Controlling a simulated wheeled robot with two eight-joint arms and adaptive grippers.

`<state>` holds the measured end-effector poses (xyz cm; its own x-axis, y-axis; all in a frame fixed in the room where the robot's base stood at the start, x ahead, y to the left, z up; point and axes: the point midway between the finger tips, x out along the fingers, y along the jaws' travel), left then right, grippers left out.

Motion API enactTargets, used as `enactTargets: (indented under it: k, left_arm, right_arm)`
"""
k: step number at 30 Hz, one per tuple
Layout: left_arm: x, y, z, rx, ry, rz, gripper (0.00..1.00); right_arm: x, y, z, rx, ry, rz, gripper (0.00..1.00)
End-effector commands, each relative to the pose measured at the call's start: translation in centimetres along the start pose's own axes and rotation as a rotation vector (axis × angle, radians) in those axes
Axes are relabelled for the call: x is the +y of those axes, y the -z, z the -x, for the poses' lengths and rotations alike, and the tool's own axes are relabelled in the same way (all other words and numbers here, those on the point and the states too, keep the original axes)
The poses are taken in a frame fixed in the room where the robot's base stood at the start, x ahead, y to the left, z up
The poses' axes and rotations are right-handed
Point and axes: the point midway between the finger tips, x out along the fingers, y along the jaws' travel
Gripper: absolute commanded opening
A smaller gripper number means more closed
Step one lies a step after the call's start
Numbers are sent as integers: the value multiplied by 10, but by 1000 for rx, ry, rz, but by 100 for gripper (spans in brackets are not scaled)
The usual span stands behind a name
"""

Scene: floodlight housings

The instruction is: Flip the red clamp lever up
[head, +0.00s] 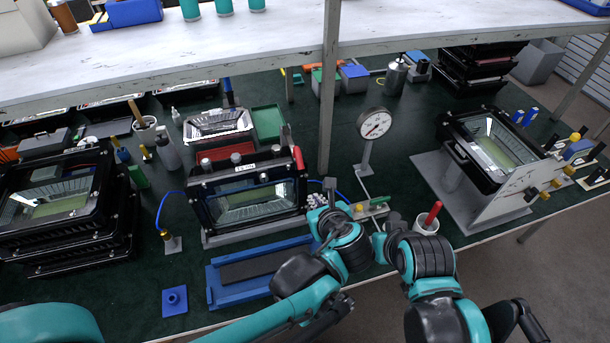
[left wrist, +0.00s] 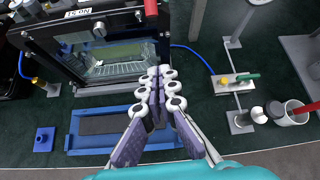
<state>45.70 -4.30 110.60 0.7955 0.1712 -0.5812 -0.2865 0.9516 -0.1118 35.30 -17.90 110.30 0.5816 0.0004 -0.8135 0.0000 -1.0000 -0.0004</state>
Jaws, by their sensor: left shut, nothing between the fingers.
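A red lever (head: 299,159) stands at the right end of the top of the dark floodlight housing (head: 250,198) on the middle fixture. Its red end also shows at the top edge of the left wrist view (left wrist: 150,7). My left gripper (head: 319,207) is in front of the housing's lower right corner, nearer to me than the lever and apart from it. In the left wrist view the left gripper (left wrist: 160,74) has its pale fingers together, with nothing between them.
A dial gauge (head: 374,124) on a post stands right of the housing. A blue tray (head: 217,287) with a dark pad lies in front. A shelf (head: 230,52) and its post (head: 327,110) stand behind. A cup (head: 426,226) holds a red-handled tool. Another housing (head: 490,150) stands at the right.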

Motion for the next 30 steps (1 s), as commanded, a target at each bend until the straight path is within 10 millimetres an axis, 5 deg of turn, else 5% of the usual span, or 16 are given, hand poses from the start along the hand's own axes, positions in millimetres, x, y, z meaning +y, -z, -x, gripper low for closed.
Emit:
enactTargets:
  k: [14, 27, 30]
  left_arm:
    - [-1, 1, -9, -2, -2, -10, 0]
    - [0, 2, -97, -2, -2, -6, 0]
    - [0, -11, -97, -2, 0, -9, 0]
  right_arm:
    - [0, -2, -3, 0, 0, 0, 52]
    - [0, -17, -24, 0, 0, 0, 52]
    - [0, -17, -23, 0, 0, 0, 52]
